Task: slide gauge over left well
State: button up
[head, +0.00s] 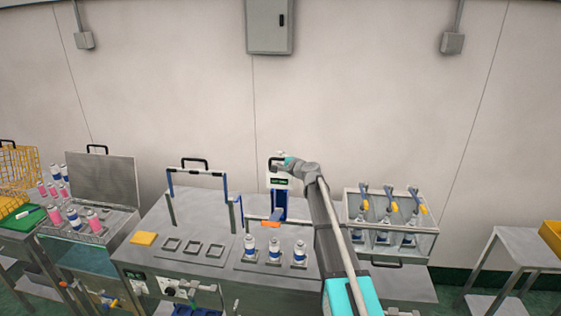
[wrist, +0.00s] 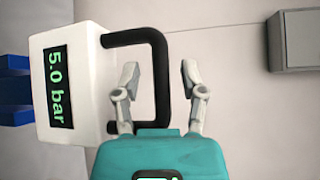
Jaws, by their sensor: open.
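The gauge (head: 277,183) is a white box on a blue upright at the middle of the bench, with an orange part below it. In the wrist view the gauge (wrist: 88,85) reads "5.0 bar" and has a black handle (wrist: 159,80). My gripper (wrist: 160,80) is open, its fingers on either side of the handle's bar with gaps to both. In the head view my gripper (head: 281,160) is at the top of the gauge. Three blue-and-white cans stand in a row of wells in front; the left can (head: 250,246) is in the left well, whose opening is hidden.
Three empty square frames (head: 193,248) and a yellow block (head: 144,239) lie left of the cans. A blue-posted handle frame (head: 200,172) stands behind them. A clear-fronted box (head: 430,240) with yellow-tipped levers is right of my arm. An open-lidded bath (head: 103,180) is farther left.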

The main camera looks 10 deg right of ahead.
grip_shut()
dwell(0.3)
jog(key=shift+d, duration=0.1)
jog(key=shift+w, duration=0.1)
